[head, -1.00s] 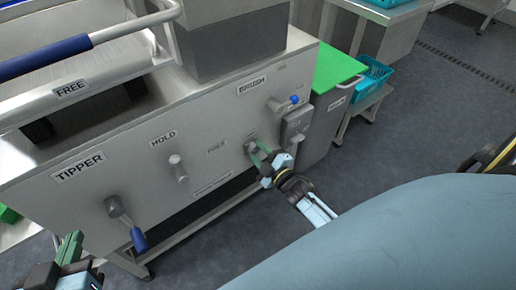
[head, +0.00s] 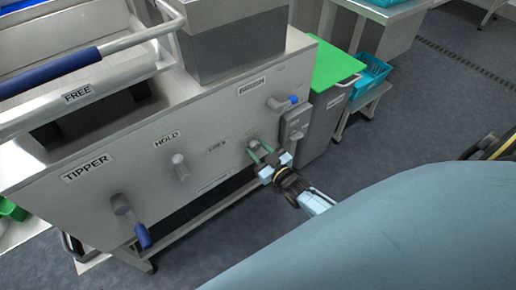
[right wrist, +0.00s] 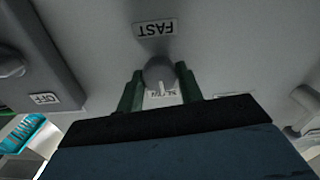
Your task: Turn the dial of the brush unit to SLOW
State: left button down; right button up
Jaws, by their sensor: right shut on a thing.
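The brush unit's dial (right wrist: 158,70) is a round grey knob on the steel front panel (head: 215,160), below the BRUSH label (head: 252,86). My right gripper (head: 262,153) is shut on the dial, one green finger on each side of it; the fingers (right wrist: 159,90) also show in the right wrist view. There, the FAST label (right wrist: 154,28) reads upside down above the dial. A pale pointer on the dial points down to a partly covered label (right wrist: 170,94) that seems to read SLOW. My left gripper is not in view.
The HOLD knob (head: 180,164) and the blue-handled TIPPER lever (head: 132,218) are to the left. A green-topped bin (head: 335,62) stands at right, beside open floor.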

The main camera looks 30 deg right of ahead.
aim_at(256, 148)
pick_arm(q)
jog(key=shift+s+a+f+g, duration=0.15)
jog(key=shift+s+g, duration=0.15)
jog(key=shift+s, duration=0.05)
pick_arm(e)
jog(key=shift+m, duration=0.6)
jog(key=o, duration=1)
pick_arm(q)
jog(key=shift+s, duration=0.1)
